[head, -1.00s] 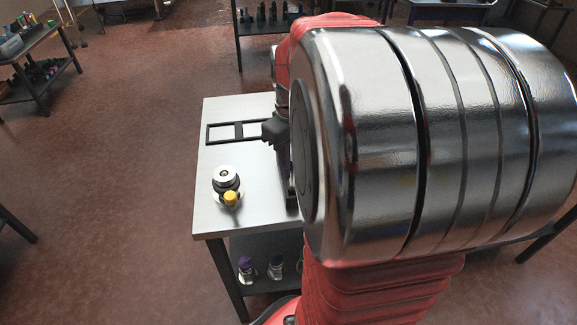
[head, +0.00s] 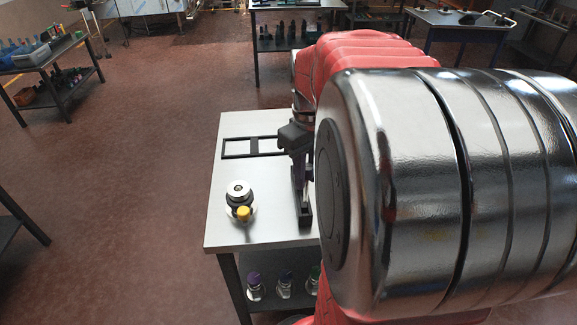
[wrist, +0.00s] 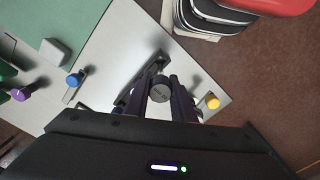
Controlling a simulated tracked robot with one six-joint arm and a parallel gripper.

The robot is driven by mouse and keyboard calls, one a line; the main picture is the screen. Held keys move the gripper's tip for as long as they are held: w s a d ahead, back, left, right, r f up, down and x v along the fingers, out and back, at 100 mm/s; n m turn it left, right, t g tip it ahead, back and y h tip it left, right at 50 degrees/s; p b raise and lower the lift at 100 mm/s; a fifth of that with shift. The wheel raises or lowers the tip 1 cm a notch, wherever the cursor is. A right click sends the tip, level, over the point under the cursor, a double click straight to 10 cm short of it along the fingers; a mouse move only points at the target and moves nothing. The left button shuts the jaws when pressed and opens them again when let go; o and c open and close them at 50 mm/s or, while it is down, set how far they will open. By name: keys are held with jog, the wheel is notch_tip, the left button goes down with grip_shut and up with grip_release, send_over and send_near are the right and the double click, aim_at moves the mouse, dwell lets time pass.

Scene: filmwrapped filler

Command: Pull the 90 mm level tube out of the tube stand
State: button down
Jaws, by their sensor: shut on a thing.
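My gripper (wrist: 160,98) is shut on a grey, round-topped tube (wrist: 160,92), which shows end-on between the two dark fingers in the wrist view. I take it to be the level tube; no size marking is readable. A black stand (wrist: 142,82) runs beside and below it. In the head view my gripper (head: 298,150) points down over the black stand (head: 305,218) on the metal table. The tube's lower part is hidden, so I cannot tell whether it is still in the stand.
A round metal fitting with a yellow knob (head: 243,213) stands left of the stand on the table (head: 225,180). A black rectangular frame (head: 237,148) lies behind it. Several coloured-cap items sit on the lower shelf.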

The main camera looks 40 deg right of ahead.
aim_at(307, 166)
jog(key=shift+r, duration=0.6)
jog(key=shift+r, duration=0.35)
jog(key=shift+r, duration=0.35)
jog(key=shift+r, duration=0.35)
jog(key=shift+r, duration=0.35)
jog(key=shift+r, duration=0.3)
